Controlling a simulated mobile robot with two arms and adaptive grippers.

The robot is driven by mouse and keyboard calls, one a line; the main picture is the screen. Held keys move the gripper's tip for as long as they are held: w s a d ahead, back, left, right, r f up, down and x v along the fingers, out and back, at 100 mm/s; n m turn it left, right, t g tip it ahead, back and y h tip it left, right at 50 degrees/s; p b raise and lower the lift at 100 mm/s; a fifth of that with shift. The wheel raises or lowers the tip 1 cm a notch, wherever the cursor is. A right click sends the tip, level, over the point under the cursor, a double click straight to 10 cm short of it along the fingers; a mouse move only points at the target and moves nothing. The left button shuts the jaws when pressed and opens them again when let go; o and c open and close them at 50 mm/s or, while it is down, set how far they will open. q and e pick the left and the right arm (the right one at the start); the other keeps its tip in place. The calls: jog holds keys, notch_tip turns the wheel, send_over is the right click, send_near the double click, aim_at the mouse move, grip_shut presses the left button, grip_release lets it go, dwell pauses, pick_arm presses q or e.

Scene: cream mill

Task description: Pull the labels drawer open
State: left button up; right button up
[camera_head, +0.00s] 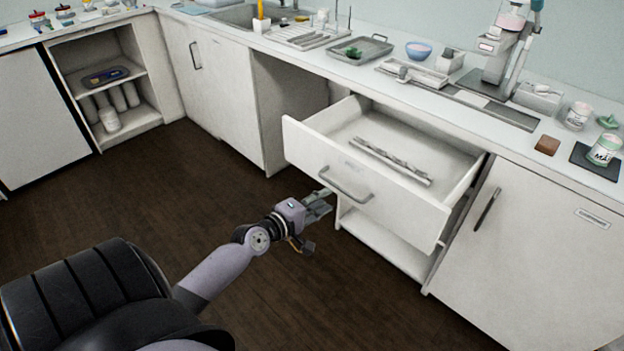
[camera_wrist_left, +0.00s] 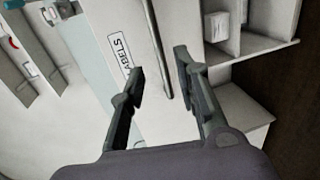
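The white labels drawer (camera_head: 365,190) stands pulled out from under the counter in the head view, its inside showing. Its grey bar handle (camera_head: 346,184) is on the front panel. In the left wrist view the drawer front (camera_wrist_left: 105,25) carries a tag reading "LABELS" (camera_wrist_left: 122,55), with the handle (camera_wrist_left: 157,45) beside it. My left gripper (camera_head: 328,200) is just below the left end of the handle. In the left wrist view its two fingers (camera_wrist_left: 160,62) are apart, with the handle bar showing between them. I cannot tell whether they touch it. My right gripper is not in view.
A long ridged strip (camera_head: 392,161) lies in the drawer. A closed cabinet door (camera_head: 535,240) is to the right, and an open shelf (camera_head: 385,243) lies below the drawer. The dark floor (camera_head: 130,200) to the left is clear. The counter holds a tray (camera_head: 376,45) and a bowl (camera_head: 418,51).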

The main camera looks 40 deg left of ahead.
pick_arm(q)
jog(key=shift+v, duration=1.9)
jog(key=s+d+f+m+g, duration=0.15)
jog(key=s+f, duration=0.25)
jog(key=f, duration=0.6)
jog(key=s+f+m+g+y+p, duration=0.1)
jog(key=s+f+m+g, duration=0.25)
jog(key=f, duration=0.65)
jog(key=s+d+f+m+g, duration=0.1)
jog(key=s+f+m+g, duration=0.1)
jog(key=s+f, duration=0.5)
jog(key=s+d+f+m+g, duration=0.3)
jog(key=s+d+f+m, duration=0.3)
jog(key=s+f, duration=0.3)
jog(key=s+d+f+m+g+p, duration=0.1)
jog(key=s+d+f+m+g, duration=0.3)
jog(key=s+f, duration=0.6)
jog(key=s+d+m, duration=0.2)
jog(key=s, duration=0.5)
jog(key=shift+s+m+g, duration=0.25)
jog(key=shift+m+g, duration=0.05)
jog(key=shift+w+f, duration=0.1)
